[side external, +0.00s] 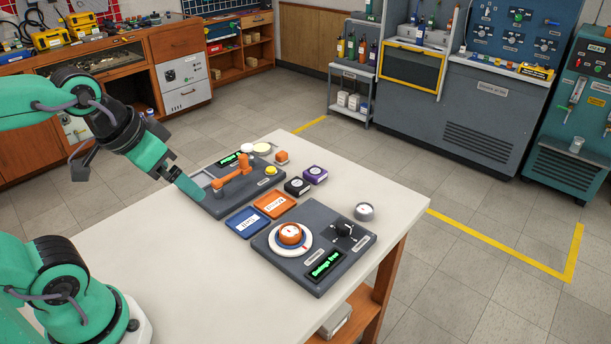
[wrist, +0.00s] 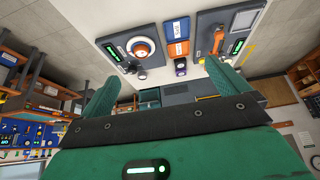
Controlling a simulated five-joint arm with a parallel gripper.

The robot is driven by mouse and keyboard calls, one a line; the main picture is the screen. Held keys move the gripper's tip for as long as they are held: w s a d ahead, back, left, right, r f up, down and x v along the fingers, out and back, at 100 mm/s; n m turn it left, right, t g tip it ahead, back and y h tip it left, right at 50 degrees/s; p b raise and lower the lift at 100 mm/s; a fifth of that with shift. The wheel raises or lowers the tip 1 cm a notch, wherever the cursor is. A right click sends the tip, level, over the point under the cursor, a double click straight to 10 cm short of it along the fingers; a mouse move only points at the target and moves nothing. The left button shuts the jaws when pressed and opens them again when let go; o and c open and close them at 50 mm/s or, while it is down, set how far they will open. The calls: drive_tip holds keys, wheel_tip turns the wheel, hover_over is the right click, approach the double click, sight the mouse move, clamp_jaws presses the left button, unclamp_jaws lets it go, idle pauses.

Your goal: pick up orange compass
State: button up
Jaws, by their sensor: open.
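The orange compass, which I take to be the round orange piece with a pale face (side external: 291,233), sits on a white disc on the right-hand dark panel (side external: 330,215) in the side view. In the wrist view it also shows as a round orange piece (wrist: 143,49) at the upper left. My gripper (side external: 188,187) is over the left part of the table, beside the left-hand panel and well apart from the compass. In the wrist view its two green fingers (wrist: 160,72) are spread, with nothing held between them.
The left-hand panel (side external: 214,201) carries an orange arm-shaped piece (side external: 232,178) and a yellow button. Blue (side external: 248,222) and orange (side external: 275,205) pads lie between the panels. Black (side external: 297,187) and purple (side external: 315,175) blocks and a grey round piece (side external: 364,211) stand behind. The table's front left is clear.

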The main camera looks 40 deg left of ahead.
idle(0.3)
drive_tip(key=c, duration=0.7)
drive_tip(key=shift+o, duration=0.2)
drive_tip(key=shift+w, duration=0.15)
drive_tip(key=m+g, duration=0.2)
drive_tip(key=g, duration=0.4)
hover_over(289, 229)
drive_tip(key=f, duration=1.2)
drive_tip(key=shift+a, duration=0.2)
drive_tip(key=shift+d+f, duration=0.15)
drive_tip(key=shift+f, duration=1.55)
